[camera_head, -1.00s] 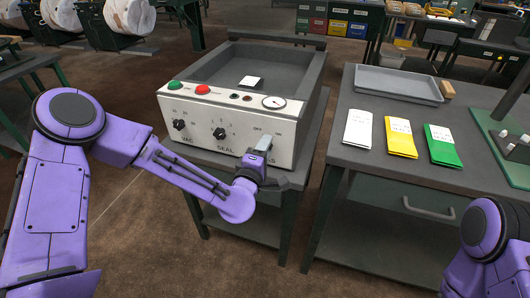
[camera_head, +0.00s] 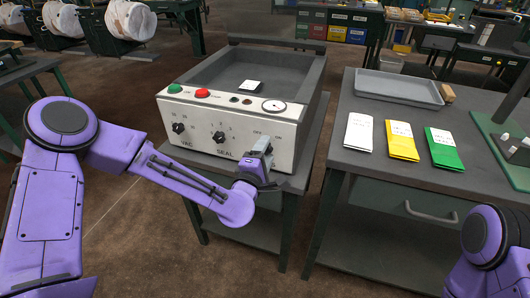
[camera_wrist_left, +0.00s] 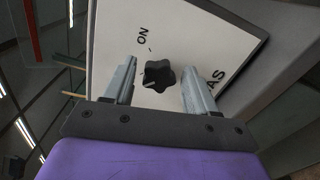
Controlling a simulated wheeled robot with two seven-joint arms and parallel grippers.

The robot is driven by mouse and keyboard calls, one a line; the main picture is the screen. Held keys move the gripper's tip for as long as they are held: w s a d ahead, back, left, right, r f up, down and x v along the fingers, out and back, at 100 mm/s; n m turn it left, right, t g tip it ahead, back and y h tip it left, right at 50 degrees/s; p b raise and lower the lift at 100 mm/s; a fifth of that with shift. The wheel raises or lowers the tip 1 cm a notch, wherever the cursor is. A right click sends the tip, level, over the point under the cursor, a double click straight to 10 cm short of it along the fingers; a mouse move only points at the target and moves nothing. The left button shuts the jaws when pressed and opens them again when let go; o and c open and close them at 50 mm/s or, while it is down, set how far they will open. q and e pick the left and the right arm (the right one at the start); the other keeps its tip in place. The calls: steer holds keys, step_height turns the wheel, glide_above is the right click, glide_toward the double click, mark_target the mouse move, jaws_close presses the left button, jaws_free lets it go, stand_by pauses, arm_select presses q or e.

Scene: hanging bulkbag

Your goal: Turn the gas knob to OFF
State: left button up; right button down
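The gas knob (camera_wrist_left: 158,75) is a black star-shaped knob on the white front panel of the sealing machine (camera_head: 236,130). In the left wrist view it sits between the two fingers, with a gap on each side. The word ON is printed near it, and part of the word GAS shows. In the head view my left gripper (camera_head: 264,150) hides this knob at the panel's right end. My left gripper (camera_wrist_left: 160,85) is open, its fingers pointing at the panel. The right gripper is out of view; only part of my right arm shows at lower right.
The VAC knob (camera_head: 179,128) and SEAL knob (camera_head: 219,137) are on the same panel, below a green button (camera_head: 174,88), a red button (camera_head: 201,93) and a gauge (camera_head: 274,105). A table (camera_head: 385,185) at right holds packets and a grey tray (camera_head: 400,84).

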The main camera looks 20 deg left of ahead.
arm_select(q)
steer(key=s, duration=1)
steer(key=shift+s+a+b, duration=0.2)
steer(key=shift+s+b, duration=0.1)
